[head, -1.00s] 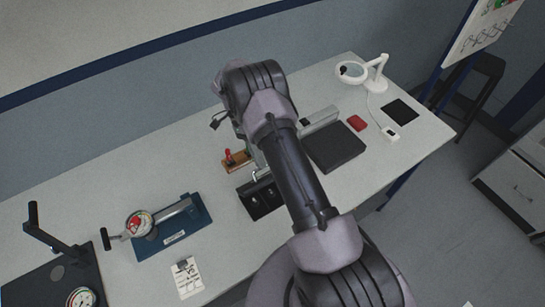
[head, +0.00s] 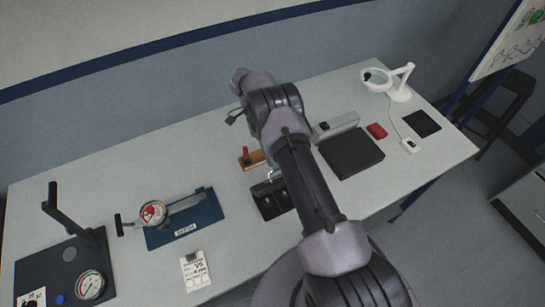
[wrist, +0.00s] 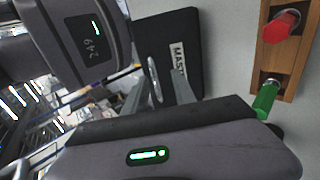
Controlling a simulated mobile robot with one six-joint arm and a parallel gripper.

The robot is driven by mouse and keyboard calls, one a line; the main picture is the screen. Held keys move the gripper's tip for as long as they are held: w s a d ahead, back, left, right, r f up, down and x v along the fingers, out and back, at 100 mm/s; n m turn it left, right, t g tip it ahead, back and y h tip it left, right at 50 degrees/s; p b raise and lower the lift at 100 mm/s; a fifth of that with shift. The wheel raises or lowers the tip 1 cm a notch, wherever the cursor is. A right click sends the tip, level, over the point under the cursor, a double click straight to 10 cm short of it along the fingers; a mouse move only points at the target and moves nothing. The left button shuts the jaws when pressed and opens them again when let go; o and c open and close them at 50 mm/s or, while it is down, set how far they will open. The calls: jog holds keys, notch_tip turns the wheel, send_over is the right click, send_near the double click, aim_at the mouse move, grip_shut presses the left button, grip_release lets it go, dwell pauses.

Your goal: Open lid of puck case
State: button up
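A dark case (head: 266,204) lies on the bench, partly hidden by my arm in the head view. I take it for the puck case. A black case with a white label reading "MAST" (wrist: 190,75) fills the upper middle of the wrist view, and its top looks closed. My gripper (wrist: 168,86) shows there as two grey fingers, apart, with the dark case surface behind the gap. In the head view my gripper is mostly hidden by my arm, close to the dark case. I cannot tell whether the fingers touch it.
A wooden block (wrist: 294,58) with red and green handles stands right beside the case. A black slab (head: 352,154), a red item (head: 377,131) and a magnifier lamp (head: 399,91) lie to the right.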

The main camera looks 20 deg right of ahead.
jog(key=shift+d+r, duration=0.15)
jog(key=shift+d, duration=0.05)
jog(key=s+a+r, duration=0.1)
jog(key=s+r, duration=0.1)
jog(key=s, duration=0.6)
jog(key=s+a+r, duration=0.1)
jog(key=s+r, duration=0.1)
jog(key=s, duration=0.6)
jog(key=shift+r+p, duration=0.4)
jog(key=shift+w, duration=0.1)
jog(key=s+a+r+n+t+y+b, duration=0.1)
jog(key=s+a+r+n+t+b, duration=0.2)
jog(key=a+r+n+t+b, duration=0.1)
jog(key=s+a+r+n+t+y+b, duration=0.1)
jog(key=s+a+r+n+t+b, duration=0.1)
jog(key=r+n+t+b, duration=0.4)
jog(key=a+n+t+b, duration=0.1)
jog(key=n+t+b, duration=0.1)
jog(key=t+b, duration=0.3)
jog(key=shift+s+a+r+n+y+b, duration=0.3)
jog(key=shift+s+a+r+b, duration=0.1)
jog(key=shift+b, duration=0.1)
